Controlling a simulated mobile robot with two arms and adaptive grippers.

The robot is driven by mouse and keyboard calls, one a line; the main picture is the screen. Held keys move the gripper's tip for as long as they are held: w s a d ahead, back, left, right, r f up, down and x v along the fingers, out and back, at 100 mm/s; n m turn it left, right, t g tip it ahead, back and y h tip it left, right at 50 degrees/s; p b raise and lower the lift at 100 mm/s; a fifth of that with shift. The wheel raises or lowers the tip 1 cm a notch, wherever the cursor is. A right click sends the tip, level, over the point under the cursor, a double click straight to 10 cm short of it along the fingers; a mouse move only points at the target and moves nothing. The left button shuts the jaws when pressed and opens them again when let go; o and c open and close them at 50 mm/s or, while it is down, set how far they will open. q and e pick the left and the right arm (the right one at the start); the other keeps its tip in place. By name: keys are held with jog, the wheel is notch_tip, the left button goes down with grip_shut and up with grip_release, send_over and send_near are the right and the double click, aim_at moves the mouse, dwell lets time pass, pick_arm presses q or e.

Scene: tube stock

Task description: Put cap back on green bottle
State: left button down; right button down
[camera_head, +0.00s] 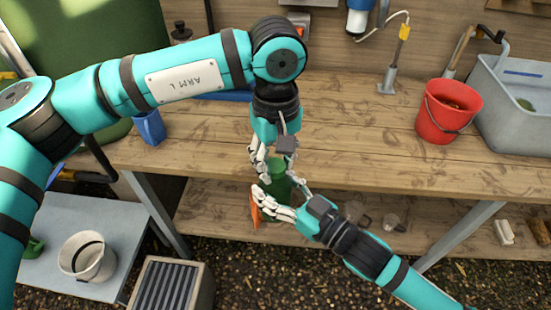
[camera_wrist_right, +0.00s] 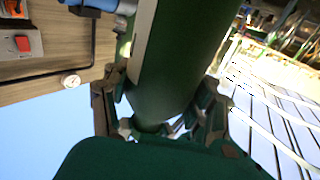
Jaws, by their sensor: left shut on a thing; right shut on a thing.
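The green bottle (camera_head: 279,182) is in the middle of the head view, in front of the bench edge, between my two grippers. My right gripper (camera_head: 279,204) comes in from the lower right and is shut on it. In the right wrist view the bottle (camera_wrist_right: 175,65) is a large dark green cylinder between the fingers. My left gripper (camera_head: 273,168) points down from above, at the bottle's upper end, and is shut. The cap is hidden, apparently between its fingers. I cannot tell whether cap and bottle touch.
The wooden bench (camera_head: 350,130) behind has clear room in its middle. A red bucket (camera_head: 447,111) and a grey basin (camera_head: 516,105) stand at its right, a blue cup (camera_head: 150,127) at its left. An orange item (camera_head: 255,208) is below the grippers. A pale bucket (camera_head: 87,258) stands lower left.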

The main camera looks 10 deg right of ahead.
pick_arm(q)
jog(key=shift+w+m, duration=0.1)
jog(key=shift+m, duration=0.4)
jog(key=c, duration=0.8)
grip_release()
notch_tip(320, 180, up, 12)
